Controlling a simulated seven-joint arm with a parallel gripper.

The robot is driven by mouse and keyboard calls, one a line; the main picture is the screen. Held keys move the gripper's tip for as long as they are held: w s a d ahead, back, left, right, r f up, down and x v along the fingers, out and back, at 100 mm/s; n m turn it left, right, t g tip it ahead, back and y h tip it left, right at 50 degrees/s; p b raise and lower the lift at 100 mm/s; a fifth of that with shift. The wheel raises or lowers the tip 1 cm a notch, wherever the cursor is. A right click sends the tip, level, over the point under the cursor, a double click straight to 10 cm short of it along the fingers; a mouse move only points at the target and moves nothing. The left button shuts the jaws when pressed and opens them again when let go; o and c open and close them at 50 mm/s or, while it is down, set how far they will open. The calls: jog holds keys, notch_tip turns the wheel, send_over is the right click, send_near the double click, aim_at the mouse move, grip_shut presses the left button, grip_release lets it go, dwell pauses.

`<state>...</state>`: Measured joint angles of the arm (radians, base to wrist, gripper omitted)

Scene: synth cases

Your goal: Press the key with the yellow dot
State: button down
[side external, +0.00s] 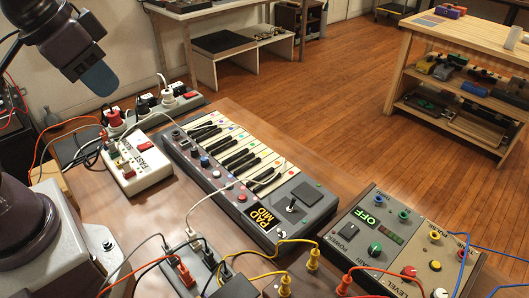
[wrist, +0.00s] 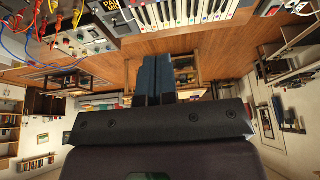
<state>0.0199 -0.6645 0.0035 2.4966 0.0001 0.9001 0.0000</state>
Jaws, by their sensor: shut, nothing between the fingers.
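The keyboard (side external: 318,213) is a grey unit with white and black keys, knobs and a "PAD MIDI" label, lying on the brown table. Small coloured dots sit near the ends of its white keys (side external: 238,152); they are too small to tell surely which one is yellow. In the wrist view, the keys (wrist: 185,14) show at the top edge with tiny dots. My gripper (side external: 101,80) is up at the upper left, above and apart from the keyboard. Its blue fingers (wrist: 157,78) are together in the wrist view, with nothing held.
A white box (side external: 139,172) and a power strip (side external: 150,119) with plugs stand left of the keyboard. A grey control box (side external: 385,245) with knobs stands to the right. Cables and plugs crowd the table's front. A wooden shelf bench (side external: 470,45) stands beyond open floor.

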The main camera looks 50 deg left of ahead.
jog(key=w+d+f+m+g, duration=0.1)
jog(key=w+d+f+g, duration=0.1)
jog(key=w+f, duration=0.75)
jog(key=m+t, duration=0.4)
jog(key=m, duration=0.1)
send_near(265, 155)
jog(key=shift+w+d+r, duration=0.25)
jog(key=shift+w+r, duration=0.65)
jog(key=shift+w, duration=0.25)
jog(key=w+r+t, duration=0.1)
jog(key=w+r+m, duration=0.1)
jog(key=w+r+t+y, duration=0.1)
jog(key=shift+w+a+m+t, duration=0.2)
jog(key=shift+a+m+t, duration=0.1)
jog(key=shift+a+m, duration=0.1)
jog(key=shift+f, duration=0.15)
jog(key=shift+d+f, duration=0.1)
jog(key=shift+f, duration=4.25)
